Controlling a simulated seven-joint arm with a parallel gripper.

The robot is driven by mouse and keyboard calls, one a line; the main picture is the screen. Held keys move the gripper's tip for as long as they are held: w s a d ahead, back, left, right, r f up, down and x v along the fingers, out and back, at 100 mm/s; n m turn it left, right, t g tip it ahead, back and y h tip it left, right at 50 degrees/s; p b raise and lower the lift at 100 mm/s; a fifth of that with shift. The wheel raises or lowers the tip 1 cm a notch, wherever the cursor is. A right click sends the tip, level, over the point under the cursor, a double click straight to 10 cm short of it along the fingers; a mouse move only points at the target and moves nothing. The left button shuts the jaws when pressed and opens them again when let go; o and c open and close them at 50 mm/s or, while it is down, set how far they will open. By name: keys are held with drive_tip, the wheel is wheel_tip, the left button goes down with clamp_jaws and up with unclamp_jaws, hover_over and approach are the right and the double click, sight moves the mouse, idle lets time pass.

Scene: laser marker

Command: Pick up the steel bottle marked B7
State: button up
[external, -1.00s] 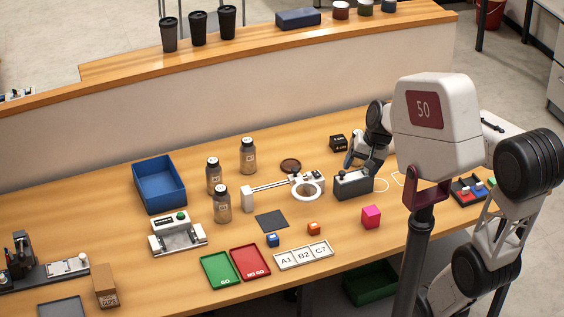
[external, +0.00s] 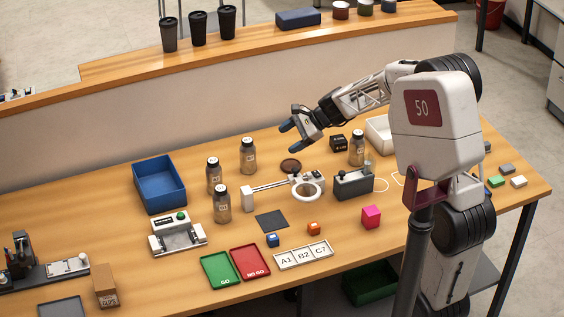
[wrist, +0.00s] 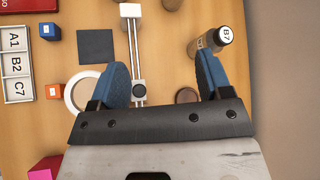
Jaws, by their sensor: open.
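The bottle marked B7 (wrist: 212,41) shows at the upper right of the wrist view, its white cap label readable. By its place it matches the rear bottle (external: 248,156) in the external view, upright on the table, where its mark is too small to read. My gripper (external: 286,141) is open and empty, above the table to the right of that bottle and apart from it. In the wrist view my blue fingertips (wrist: 161,66) are spread wide, and the bottle lies just beyond the right finger.
Two similar bottles, one (external: 213,176) and another (external: 222,204), stand close in front, and one more (external: 357,148) stands to the right. A brown disc (external: 291,165) and a ring magnifier (external: 307,190) lie below my gripper. A blue bin (external: 182,190) is at left.

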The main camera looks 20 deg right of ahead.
sight(250, 140)
drive_tip(key=w+a+f+m+t, duration=0.1)
drive_tip(key=w+f+m, duration=0.1)
drive_tip(key=w, duration=0.3)
drive_tip(key=w+a+f+m+t+y, duration=0.1)
drive_tip(key=w+f+m, duration=0.2)
drive_tip(key=w, duration=0.2)
drive_tip(key=w+a+f+m+t+y, duration=0.1)
drive_tip(key=w+f+m, duration=0.1)
drive_tip(key=w+f, duration=0.1)
drive_tip(key=shift+w+f+m, duration=0.15)
drive_tip(key=shift+w+m, duration=0.15)
drive_tip(key=shift+w, duration=0.6)
drive_tip(key=shift+a, duration=0.1)
drive_tip(key=shift+x, duration=1.2)
drive_tip(key=shift+a+f, duration=0.1)
drive_tip(key=shift+x, duration=2.5)
drive_tip(key=shift+c, duration=0.2)
drive_tip(key=c, duration=1.3)
